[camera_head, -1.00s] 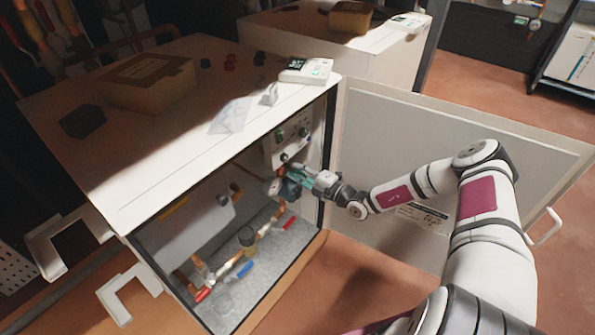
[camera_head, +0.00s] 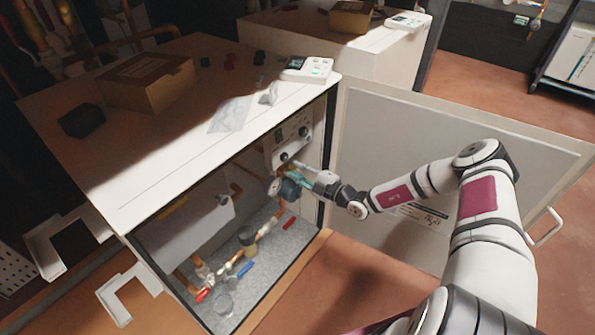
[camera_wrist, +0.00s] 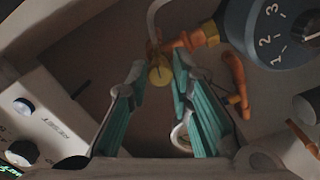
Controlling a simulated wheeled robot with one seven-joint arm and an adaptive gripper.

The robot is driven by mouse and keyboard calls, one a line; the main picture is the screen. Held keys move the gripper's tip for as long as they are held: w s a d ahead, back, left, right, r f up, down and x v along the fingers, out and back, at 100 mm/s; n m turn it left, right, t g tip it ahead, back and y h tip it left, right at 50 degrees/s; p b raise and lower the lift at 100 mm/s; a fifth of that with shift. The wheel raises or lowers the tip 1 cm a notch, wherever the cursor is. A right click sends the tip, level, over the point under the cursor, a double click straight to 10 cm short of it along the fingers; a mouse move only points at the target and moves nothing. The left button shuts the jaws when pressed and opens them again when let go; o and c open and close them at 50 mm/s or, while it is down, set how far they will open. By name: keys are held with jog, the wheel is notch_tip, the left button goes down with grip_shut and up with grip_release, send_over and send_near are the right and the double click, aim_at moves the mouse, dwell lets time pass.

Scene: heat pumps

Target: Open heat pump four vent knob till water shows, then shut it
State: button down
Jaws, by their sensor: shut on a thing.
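The open heat pump cabinet (camera_head: 135,232) has pipes and valves inside. In the wrist view, the small yellow vent knob (camera_wrist: 160,72) with a dark slot is between the tips of my gripper's teal fingers (camera_wrist: 158,78). My gripper is shut on it. In the head view, my gripper (camera_head: 294,174) reaches into the upper right of the cabinet, and the knob is hidden there. The knob sits by a copper fitting beside a blue-grey numbered dial (camera_wrist: 270,30). The dial also shows in the head view (camera_head: 287,189). I see no water at the knob.
A control panel (camera_head: 290,142) with black knobs is just above my gripper. The open door (camera_head: 400,150) stands behind my arm. A cardboard box (camera_head: 150,80) lies on top.

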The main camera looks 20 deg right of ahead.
jog(key=c, duration=1.4)
grip_release()
jog(key=shift+c, duration=0.2)
jog(key=v, duration=1.2)
jog(key=shift+a, duration=0.1)
